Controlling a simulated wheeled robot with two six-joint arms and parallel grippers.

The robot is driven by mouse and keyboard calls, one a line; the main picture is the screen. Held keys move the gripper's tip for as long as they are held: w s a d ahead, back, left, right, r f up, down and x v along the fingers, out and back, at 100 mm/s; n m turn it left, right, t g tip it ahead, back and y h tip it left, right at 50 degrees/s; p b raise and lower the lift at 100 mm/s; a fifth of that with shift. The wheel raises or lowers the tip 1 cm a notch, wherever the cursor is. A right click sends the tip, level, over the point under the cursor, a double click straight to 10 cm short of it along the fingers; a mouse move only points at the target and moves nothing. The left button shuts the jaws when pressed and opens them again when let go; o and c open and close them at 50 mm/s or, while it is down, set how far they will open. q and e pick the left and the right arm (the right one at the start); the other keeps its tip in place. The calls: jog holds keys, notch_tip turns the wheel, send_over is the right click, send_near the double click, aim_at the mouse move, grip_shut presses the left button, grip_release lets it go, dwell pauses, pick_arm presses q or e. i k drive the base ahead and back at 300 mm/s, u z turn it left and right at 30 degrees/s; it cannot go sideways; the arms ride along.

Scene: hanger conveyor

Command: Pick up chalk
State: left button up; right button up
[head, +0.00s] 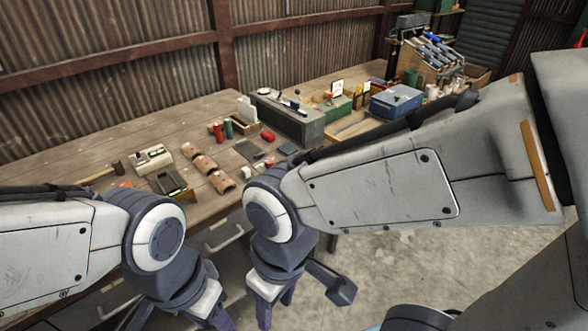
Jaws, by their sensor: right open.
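I cannot make out the chalk for certain; the small items on the wooden workbench (105,150) are too small to tell apart. A pale box (151,158) with small things in it and a dark tray (169,183) lie on the bench's left part. My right gripper (273,312) hangs in front of the bench, pointing down, open, with nothing seen between its fingers. My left gripper (216,320) is beside it to the left, cut off by the bottom edge, so its opening is hidden.
Several curved brown tiles (206,165), a red can (218,132), a green can (228,128) and a mallet (117,167) lie on the bench. A grey block (290,118), a blue box (396,101) and a tool rack (432,62) stand farther right. The concrete floor (375,262) is clear.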

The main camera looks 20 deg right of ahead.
aim_at(245, 172)
jog(key=z, duration=0.1)
jog(key=k, duration=0.6)
jog(key=u, duration=0.55)
jog(key=i, duration=1.05)
jog(key=z, duration=0.1)
